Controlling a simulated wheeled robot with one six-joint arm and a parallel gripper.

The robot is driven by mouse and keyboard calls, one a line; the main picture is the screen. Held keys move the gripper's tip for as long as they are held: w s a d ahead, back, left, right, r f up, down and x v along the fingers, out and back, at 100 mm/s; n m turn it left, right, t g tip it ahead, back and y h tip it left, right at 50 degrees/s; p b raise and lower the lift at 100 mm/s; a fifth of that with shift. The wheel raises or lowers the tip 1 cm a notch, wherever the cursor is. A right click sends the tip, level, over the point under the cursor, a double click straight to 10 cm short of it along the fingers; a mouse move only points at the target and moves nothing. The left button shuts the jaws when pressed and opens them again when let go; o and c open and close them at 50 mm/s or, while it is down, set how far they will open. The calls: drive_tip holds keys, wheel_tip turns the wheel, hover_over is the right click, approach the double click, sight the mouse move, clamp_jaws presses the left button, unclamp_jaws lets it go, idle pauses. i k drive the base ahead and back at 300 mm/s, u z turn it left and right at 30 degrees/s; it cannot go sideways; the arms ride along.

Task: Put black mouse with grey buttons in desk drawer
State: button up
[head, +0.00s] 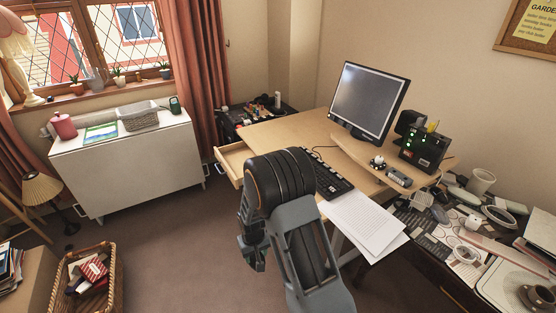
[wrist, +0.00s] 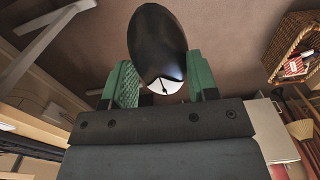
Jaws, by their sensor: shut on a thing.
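A black mouse with pale grey buttons (wrist: 157,42) is between the green finger pads of my gripper (wrist: 162,84) in the wrist view. My gripper is shut on it, with the black end pointing away from the palm. In the head view my gripper (head: 252,258) hangs over the carpet, left of the desk's front edge and nearer me than the drawer. The mouse cannot be made out there. The desk drawer (head: 232,158) is pulled open at the desk's left end. Its pale interior shows, and my arm covers part of the desk front.
The desk (head: 283,131) holds a keyboard (head: 330,178), a monitor (head: 369,98) and loose papers (head: 365,226). A white cabinet (head: 135,165) stands by the window. A wicker basket (head: 112,275) is on the floor at lower left. Carpet between them is clear.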

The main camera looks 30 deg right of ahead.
sight(239, 164)
drive_tip(key=z, duration=0.15)
drive_tip(key=i, duration=0.95)
drive_tip(key=u, duration=0.05)
